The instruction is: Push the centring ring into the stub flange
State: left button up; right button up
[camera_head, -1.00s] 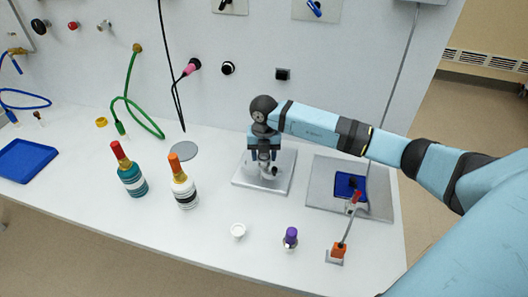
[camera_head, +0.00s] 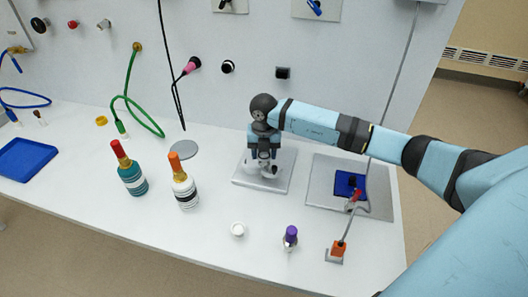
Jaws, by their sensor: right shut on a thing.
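My right gripper (camera_head: 264,162) points down over a grey square plate (camera_head: 281,181) on the bench. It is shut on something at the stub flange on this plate. The stub flange (camera_head: 269,172) shows as a small metal piece under the fingers. The centring ring is hidden or too small to make out between the fingers and the flange, so I cannot tell how it sits. My left gripper is not in view.
A white cup-like piece (camera_head: 238,229) and a purple-capped vial (camera_head: 290,236) stand in front. Two bottles, teal (camera_head: 131,176) and white (camera_head: 184,188), stand left. A grey plate with a blue pad (camera_head: 349,184) and an orange-based clamp (camera_head: 337,251) lie right.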

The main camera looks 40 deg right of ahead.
aim_at(264, 156)
jog(key=shift+f+b, duration=0.75)
jog(key=shift+f, duration=0.45)
dwell(0.3)
jog(key=o, duration=1.1)
jog(key=shift+r, duration=0.1)
notch_tip(264, 156, up, 14)
jog(key=shift+f+b, duration=0.2)
jog(key=shift+b, duration=0.25)
